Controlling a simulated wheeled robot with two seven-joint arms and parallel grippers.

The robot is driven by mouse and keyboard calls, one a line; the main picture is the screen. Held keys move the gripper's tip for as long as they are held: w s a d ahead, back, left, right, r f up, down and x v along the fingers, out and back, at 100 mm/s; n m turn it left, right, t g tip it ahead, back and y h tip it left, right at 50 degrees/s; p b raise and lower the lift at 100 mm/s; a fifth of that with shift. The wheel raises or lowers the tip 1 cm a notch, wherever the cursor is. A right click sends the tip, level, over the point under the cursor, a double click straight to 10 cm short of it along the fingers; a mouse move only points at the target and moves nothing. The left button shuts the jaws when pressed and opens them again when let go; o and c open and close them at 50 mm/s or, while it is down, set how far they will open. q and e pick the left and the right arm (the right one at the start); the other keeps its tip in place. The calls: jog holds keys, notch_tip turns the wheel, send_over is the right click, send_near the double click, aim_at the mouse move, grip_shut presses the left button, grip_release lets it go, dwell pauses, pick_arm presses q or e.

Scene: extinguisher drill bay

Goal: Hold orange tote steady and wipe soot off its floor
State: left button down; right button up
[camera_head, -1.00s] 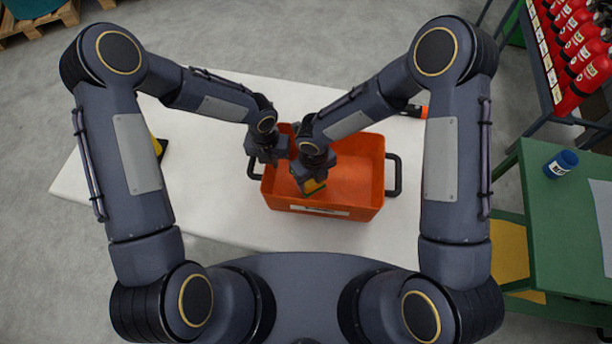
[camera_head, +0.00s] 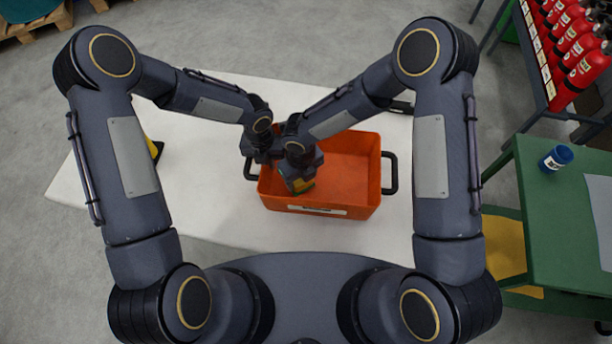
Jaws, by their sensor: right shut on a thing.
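The orange tote (camera_head: 352,165) sits on the white table, with a black handle at each end and a pale label on its near wall. My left gripper (camera_head: 262,158) is at the tote's left handle; its fingers are too dark and small to show whether they close on it. My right gripper (camera_head: 300,172) is inside the tote, near the left end, shut on a yellow and green sponge (camera_head: 303,187). The sponge is low in the tote; its underside contact is hidden. The floor's right part shows plain orange; the left part is hidden by my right arm.
The white table (camera_head: 215,205) is clear in front of the tote. A yellow and black object (camera_head: 155,150) lies at its left, partly behind my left arm. A green table (camera_head: 555,225) with a blue jar (camera_head: 557,157) and a rack of red extinguishers (camera_head: 580,70) stand right.

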pick_arm(q)
jog(key=shift+d, duration=0.1)
pick_arm(e)
jog(key=shift+s+f, duration=0.1)
jog(key=shift+r, duration=3.05)
jog(key=shift+r, duration=1.55)
pick_arm(q)
jog(key=c, duration=1.6)
grip_release()
jog(key=shift+o, duration=0.2)
jog(key=r, duration=0.7)
jog(key=shift+a+r, duration=0.25)
jog(key=shift+r, duration=0.05)
